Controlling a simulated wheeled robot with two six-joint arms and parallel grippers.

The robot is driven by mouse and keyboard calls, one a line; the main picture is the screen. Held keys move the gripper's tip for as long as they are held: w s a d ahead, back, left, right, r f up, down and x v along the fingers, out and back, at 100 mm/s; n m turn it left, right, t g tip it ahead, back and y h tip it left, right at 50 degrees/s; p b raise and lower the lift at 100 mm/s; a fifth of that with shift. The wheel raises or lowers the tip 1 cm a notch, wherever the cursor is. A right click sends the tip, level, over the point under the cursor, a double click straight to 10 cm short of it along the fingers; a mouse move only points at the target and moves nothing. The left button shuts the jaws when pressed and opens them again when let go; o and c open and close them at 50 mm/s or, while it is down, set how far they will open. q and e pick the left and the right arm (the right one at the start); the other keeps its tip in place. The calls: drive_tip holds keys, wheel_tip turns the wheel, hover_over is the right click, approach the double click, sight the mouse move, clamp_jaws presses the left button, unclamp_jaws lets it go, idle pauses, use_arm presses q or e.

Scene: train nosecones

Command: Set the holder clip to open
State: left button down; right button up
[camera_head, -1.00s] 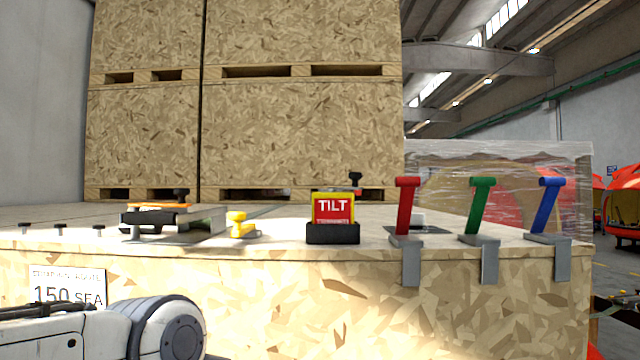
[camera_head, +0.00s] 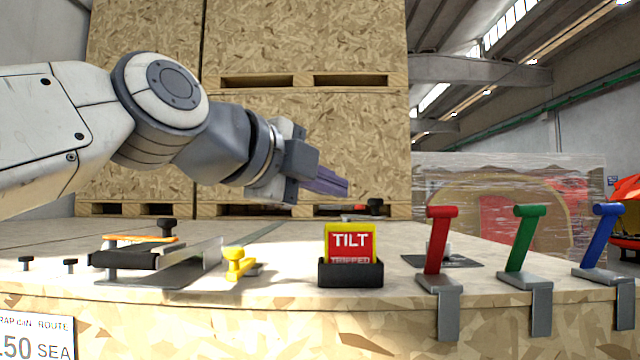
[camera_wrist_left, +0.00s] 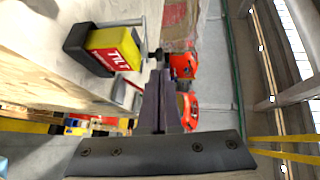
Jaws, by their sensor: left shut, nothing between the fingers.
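No part is labelled as the holder clip, so I cannot be sure which one it is. A black clamp-like piece (camera_head: 124,257) with an orange-edged top and a black knob sits on a sloped metal plate at the left of the crate top. A small yellow lever piece (camera_head: 237,263) stands just right of it. My left gripper (camera_head: 345,187) is shut and empty, raised above the crate top and pointing right, above the yellow and red TILT block. In the left wrist view its closed fingers (camera_wrist_left: 161,100) point up the picture. My right gripper is not in view.
The TILT block (camera_head: 350,243) sits in a black holder (camera_head: 350,273) at the front edge. Red (camera_head: 437,240), green (camera_head: 525,238) and blue (camera_head: 602,235) levers stand to its right on metal brackets. Large crates (camera_head: 300,130) are stacked behind. A black knob (camera_head: 375,207) stands further back.

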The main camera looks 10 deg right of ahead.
sight(375, 201)
use_arm(q)
drive_tip(key=p+x, duration=0.3)
drive_tip(key=x, duration=0.4)
drive_tip(key=shift+d, duration=0.2)
drive_tip(key=shift+f, duration=0.1)
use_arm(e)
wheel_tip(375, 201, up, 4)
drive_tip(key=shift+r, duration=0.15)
use_arm(q)
drive_tip(key=shift+d, duration=0.35)
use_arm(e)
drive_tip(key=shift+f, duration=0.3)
use_arm(q)
drive_tip(key=shift+d, duration=0.1)
drive_tip(key=shift+w+d+b, duration=0.3)
drive_tip(key=shift+w+d, duration=0.05)
drive_tip(key=shift+d, duration=0.45)
drive_tip(key=shift+w+d+b, duration=0.25)
drive_tip(key=shift+w+d, duration=0.1)
drive_tip(key=shift+d, duration=0.45)
drive_tip(key=shift+w+d+b, duration=0.3)
drive_tip(key=shift+d, duration=0.5)
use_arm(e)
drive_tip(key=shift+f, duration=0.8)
